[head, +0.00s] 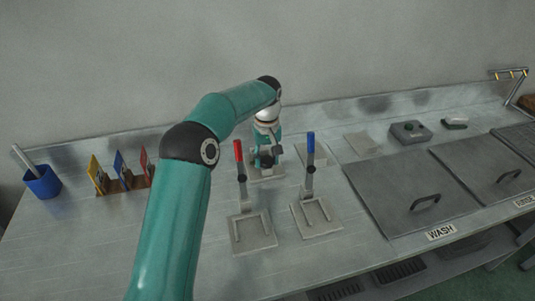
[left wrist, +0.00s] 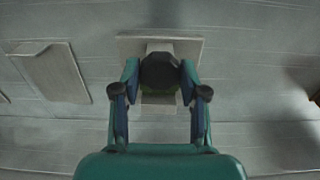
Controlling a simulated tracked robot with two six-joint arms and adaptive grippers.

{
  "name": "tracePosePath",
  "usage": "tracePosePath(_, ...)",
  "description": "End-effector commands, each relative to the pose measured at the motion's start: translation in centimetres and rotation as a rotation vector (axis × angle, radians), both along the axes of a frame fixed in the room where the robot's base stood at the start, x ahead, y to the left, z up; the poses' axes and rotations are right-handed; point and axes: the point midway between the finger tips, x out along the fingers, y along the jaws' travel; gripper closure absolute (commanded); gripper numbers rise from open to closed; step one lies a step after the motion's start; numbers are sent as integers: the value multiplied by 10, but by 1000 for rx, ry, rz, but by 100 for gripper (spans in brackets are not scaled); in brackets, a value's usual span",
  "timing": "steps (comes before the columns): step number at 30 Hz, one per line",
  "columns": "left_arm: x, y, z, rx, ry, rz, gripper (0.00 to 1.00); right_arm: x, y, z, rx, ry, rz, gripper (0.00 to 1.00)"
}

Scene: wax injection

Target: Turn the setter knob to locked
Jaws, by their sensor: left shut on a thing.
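The setter knob (left wrist: 160,72) is dark, round and faceted, and in the left wrist view it sits between the two fingers of my left gripper (left wrist: 160,82). The fingers are shut on its sides. The pale setter base (left wrist: 190,43) shows behind and below the knob. In the head view my left gripper (head: 268,150) points down over the setter, at the back middle of the bench. The fingers and wrist partly hide the setter there. I cannot read any lock mark. My right gripper is in neither view.
Two stands with a red handle (head: 238,151) and a blue handle (head: 311,143) rise in front and beside. A blue cup (head: 42,182) and coloured cards (head: 120,165) stand left. Lidded WASH basins (head: 400,188) lie right. The front left bench is clear.

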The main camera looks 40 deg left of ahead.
Motion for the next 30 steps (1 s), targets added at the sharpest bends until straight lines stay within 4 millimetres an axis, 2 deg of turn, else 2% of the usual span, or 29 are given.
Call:
tracePosePath(3, -1, 0, 3, -1, 3, -112, 92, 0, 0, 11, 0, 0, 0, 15)
tracePosePath(15, 0, 0, 1, -1, 1, -460, 92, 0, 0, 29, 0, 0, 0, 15)
tracePosePath(22, 0, 0, 0, -1, 1, -586, 92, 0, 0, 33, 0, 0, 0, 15)
tracePosePath(30, 0, 0, 0, 1, 0, -648, 92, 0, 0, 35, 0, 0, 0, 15)
